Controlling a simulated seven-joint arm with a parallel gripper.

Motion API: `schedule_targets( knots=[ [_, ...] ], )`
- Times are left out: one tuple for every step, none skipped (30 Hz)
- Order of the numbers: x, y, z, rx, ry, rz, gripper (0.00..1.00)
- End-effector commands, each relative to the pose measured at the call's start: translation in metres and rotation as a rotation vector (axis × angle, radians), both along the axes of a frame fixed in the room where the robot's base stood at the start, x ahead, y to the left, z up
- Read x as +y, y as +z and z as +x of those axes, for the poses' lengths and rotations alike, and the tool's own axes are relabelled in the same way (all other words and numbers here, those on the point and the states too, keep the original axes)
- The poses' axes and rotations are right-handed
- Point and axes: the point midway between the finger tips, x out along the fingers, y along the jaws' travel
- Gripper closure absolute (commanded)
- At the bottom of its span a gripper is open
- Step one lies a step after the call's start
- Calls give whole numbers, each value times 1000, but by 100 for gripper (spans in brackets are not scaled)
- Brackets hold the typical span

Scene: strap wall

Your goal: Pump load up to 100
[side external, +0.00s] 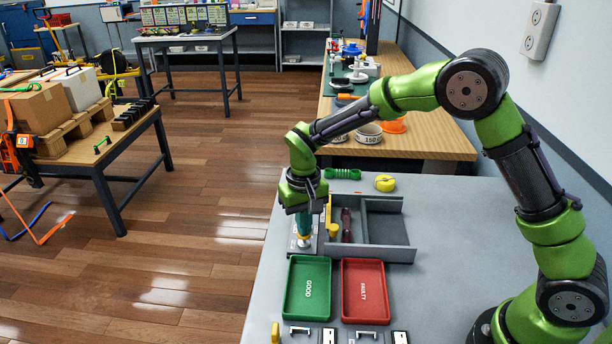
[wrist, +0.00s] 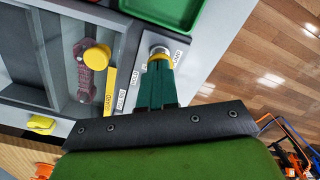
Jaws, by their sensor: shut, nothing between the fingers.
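My gripper (side external: 303,232) points straight down with its teal fingers together and empty. It is over the grey labelled panel (side external: 294,252) at the left of the grey tray. In the wrist view the fingertips (wrist: 160,66) reach a round silver knob (wrist: 159,50) with a yellow ring, beside a label that seems to read LOAD. They are at or just above it; I cannot tell if they touch. The fingers hide part of the knob, and no load reading is legible.
The grey divided tray (side external: 400,255) beside the panel holds a dark red tool (side external: 346,226) and a yellow round piece (side external: 333,229). A green GOOD tray (side external: 290,300) and a red FAULTY tray (side external: 379,312) lie in front. A yellow item (side external: 385,183) sits behind. The right tabletop is clear.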

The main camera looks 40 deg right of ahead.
Motion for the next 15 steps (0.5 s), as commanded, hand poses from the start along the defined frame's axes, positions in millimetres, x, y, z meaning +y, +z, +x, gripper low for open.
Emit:
schedule_targets(
  knots=[
    [0, -3, 0, 1, 1, -1, 100],
    [0, -4, 0, 1, 1, -1, 100],
    [0, -5, 0, 0, 1, -1, 100],
    [0, -7, 0, 0, 1, -1, 100],
    [0, -8, 0, 1, 1, -1, 100],
    [0, -9, 0, 1, 1, -1, 100],
    [0, -11, 0, 1, 1, -1, 100],
    [0, -12, 0, 1, 1, -1, 100],
    [0, -13, 0, 0, 1, -1, 100],
    [0, -13, 0, 0, 1, 0, 100],
    [0, -13, 0, 0, 1, 0, 100],
    [0, -13, 0, 0, 1, 0, 100],
    [0, -13, 0, 0, 1, 0, 100],
    [0, -13, 0, 0, 1, 0, 100],
    [0, -13, 0, 0, 1, 0, 100]
  ],
)
